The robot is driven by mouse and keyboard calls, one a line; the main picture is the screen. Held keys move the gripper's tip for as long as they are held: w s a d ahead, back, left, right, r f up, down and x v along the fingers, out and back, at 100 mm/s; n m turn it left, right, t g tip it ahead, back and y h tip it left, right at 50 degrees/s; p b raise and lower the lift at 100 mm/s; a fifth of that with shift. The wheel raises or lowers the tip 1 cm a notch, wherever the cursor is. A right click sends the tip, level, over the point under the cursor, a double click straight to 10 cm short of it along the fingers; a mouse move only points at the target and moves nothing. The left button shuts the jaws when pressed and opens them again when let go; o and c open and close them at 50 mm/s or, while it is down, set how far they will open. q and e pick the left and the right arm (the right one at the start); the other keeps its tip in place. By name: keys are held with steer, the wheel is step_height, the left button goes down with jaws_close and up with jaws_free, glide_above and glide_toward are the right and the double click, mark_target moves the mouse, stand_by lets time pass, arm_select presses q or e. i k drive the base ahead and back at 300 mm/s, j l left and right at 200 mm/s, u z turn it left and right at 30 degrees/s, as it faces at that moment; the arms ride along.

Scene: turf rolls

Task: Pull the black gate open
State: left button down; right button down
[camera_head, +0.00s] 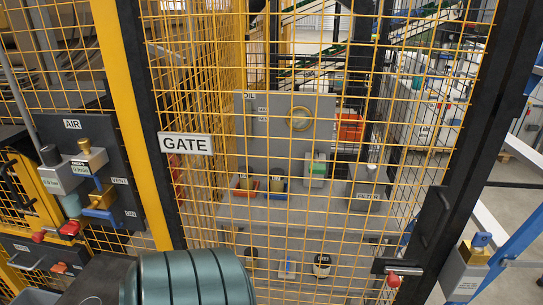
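The black gate (462,150) is a black frame filled with yellow wire mesh. A white sign reading GATE (186,143) hangs at its left side. The gate looks shut, with the mesh spanning between the left and right black uprights. A latch with a red knob (393,279) sits low on the right side. A dark handle (432,216) is on the right upright. Neither of my grippers is in view.
A panel marked AIR (72,124) with valves stands at the left beside a yellow post (130,120). A ribbed teal cylinder (195,280) fills the bottom foreground. A grey box with a blue key-like top (466,272) is at right. A bench with parts (300,214) stands behind the mesh.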

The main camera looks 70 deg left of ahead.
mark_target(439, 202)
steer(key=u, duration=1.9)
steer(key=k+j+z, duration=0.1)
steer(key=z, duration=1.35)
steer(key=k+j+z, duration=0.2)
steer(key=k, duration=0.15)
